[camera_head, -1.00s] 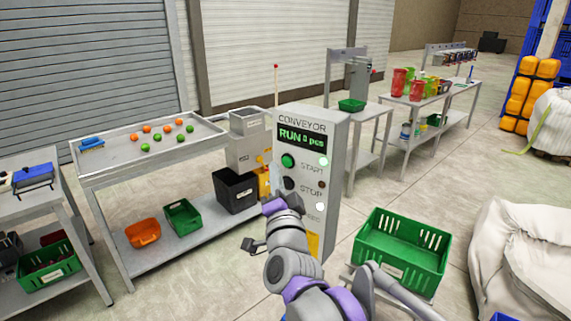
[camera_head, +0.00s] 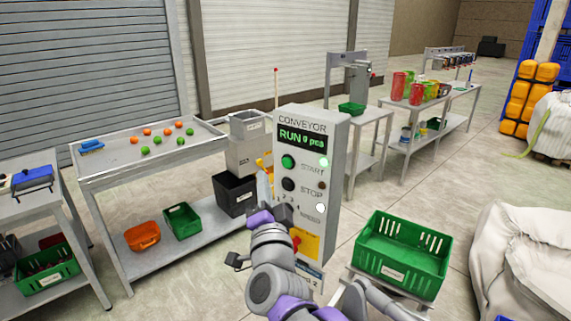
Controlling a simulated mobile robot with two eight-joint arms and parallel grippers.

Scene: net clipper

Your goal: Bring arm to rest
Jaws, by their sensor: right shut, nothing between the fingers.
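My right arm comes in from the bottom and reaches up in front of the grey conveyor control box. My right gripper (camera_head: 264,186) is at the left side of the box, left of the black STOP button (camera_head: 288,185); its fingers are together and hold nothing. I cannot tell whether it touches the box. The conveyor control box (camera_head: 330,180) has a screen (camera_head: 302,138) reading RUN and a green START button (camera_head: 288,161). A red button on a yellow plate (camera_head: 303,243) shows low on the box. My left gripper is not in view.
A table with orange and green balls (camera_head: 165,135) stands left, with a black bin (camera_head: 234,195) and other bins on its lower shelf. A green crate (camera_head: 400,255) is right of the box. A white sack (camera_head: 525,255) lies at the far right. Open floor lies between them.

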